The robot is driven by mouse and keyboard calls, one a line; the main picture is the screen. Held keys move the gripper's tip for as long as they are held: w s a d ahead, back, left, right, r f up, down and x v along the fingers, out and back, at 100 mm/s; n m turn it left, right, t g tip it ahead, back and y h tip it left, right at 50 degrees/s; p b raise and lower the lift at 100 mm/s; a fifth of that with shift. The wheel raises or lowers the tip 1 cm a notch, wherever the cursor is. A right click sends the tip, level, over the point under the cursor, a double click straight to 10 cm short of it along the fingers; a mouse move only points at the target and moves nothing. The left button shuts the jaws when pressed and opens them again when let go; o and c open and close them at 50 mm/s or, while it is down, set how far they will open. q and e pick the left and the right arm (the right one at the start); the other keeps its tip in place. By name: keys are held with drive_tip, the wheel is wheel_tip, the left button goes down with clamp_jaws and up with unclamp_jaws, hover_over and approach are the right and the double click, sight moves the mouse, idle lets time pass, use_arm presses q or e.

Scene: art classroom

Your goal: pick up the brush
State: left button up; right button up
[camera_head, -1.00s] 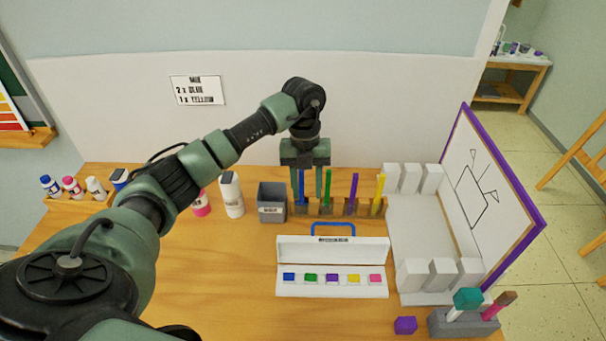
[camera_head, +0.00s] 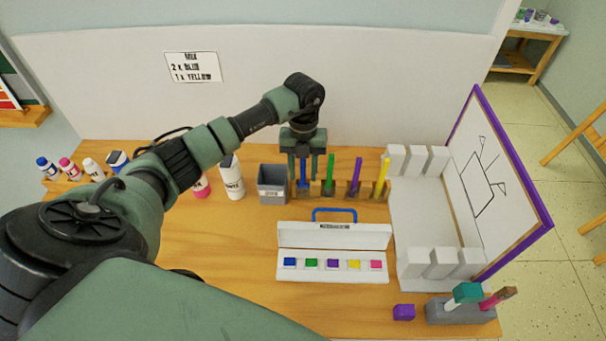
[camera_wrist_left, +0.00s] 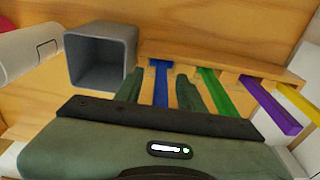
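Several upright coloured sticks that look like brushes stand in a wooden rack (camera_head: 341,190): blue (camera_head: 304,172), green (camera_head: 330,174), purple (camera_head: 356,174) and yellow (camera_head: 382,177). My left gripper (camera_head: 303,178) points down at the blue one. In the left wrist view, the open fingers (camera_wrist_left: 161,90) lie on either side of the blue brush (camera_wrist_left: 161,82), with visible gaps, and hold nothing. The green brush (camera_wrist_left: 215,92) is just right of the right finger. Two other brush-like tools, teal-topped (camera_head: 467,293) and brown-tipped (camera_head: 498,298), stand in a grey holder (camera_head: 462,314). My right gripper is out of view.
A grey square cup (camera_head: 272,184) stands close left of the rack, with bottles (camera_head: 232,178) beyond it. A white paint box (camera_head: 333,236) lies in front. A purple cube (camera_head: 403,312) and a purple-edged drawing board (camera_head: 497,190) are at right. A white panel rises behind.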

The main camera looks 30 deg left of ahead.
use_arm(q)
drive_tip(key=shift+f, duration=0.4)
clamp_jaws()
wheel_tip(320, 180, up, 12)
drive_tip(key=b, duration=0.3)
drive_tip(key=shift+w+f, duration=0.1)
drive_tip(key=shift+f, duration=0.05)
wheel_tip(320, 180, up, 8)
drive_tip(key=p, duration=0.1)
drive_tip(key=shift+r, duration=0.2)
